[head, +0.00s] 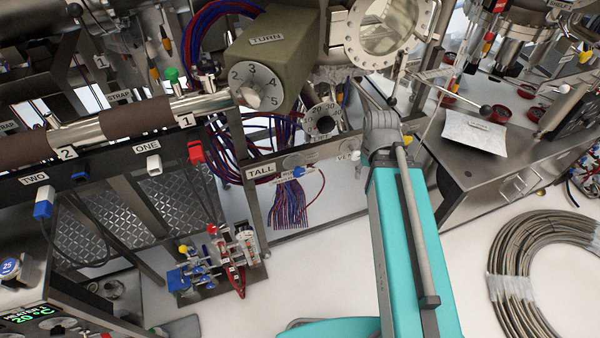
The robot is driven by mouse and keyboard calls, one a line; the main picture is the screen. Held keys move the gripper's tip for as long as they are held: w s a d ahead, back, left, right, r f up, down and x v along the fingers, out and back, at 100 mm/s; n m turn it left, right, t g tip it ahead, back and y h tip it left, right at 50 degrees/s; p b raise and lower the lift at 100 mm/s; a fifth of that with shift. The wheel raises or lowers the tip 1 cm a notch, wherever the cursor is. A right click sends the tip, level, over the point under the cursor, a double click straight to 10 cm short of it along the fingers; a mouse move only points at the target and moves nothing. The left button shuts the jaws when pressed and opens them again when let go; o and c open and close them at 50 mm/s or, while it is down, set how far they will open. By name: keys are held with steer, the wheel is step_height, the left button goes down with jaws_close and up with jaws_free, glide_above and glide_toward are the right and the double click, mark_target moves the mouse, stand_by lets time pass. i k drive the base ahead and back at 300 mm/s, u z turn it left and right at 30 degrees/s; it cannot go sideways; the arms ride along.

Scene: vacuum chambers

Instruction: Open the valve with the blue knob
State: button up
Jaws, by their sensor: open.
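Several blue parts show in the head view, and I cannot tell for certain which is the valve's knob. A small blue knob (299,173) sits on the frame rail between the TALL and VENT labels. Another blue knob (80,177) is on the dark rail at left. A blue part (178,280) is on the small valve assembly at lower left. My teal arm (408,255) reaches up from the bottom right. My gripper (382,92) is beyond its grey end joint, right of the rail's blue knob; its fingers are small, open and show nothing held.
An olive TURN box (273,52) with a numbered dial stands above the rail. Blue and red cables (290,205) hang below it. A metal bench (500,165) is at right, and a hose coil (525,285) lies on the pale floor.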

mark_target(299, 171)
steer(key=k, duration=1.9)
steer(key=u, duration=0.65)
steer(key=i, duration=1.05)
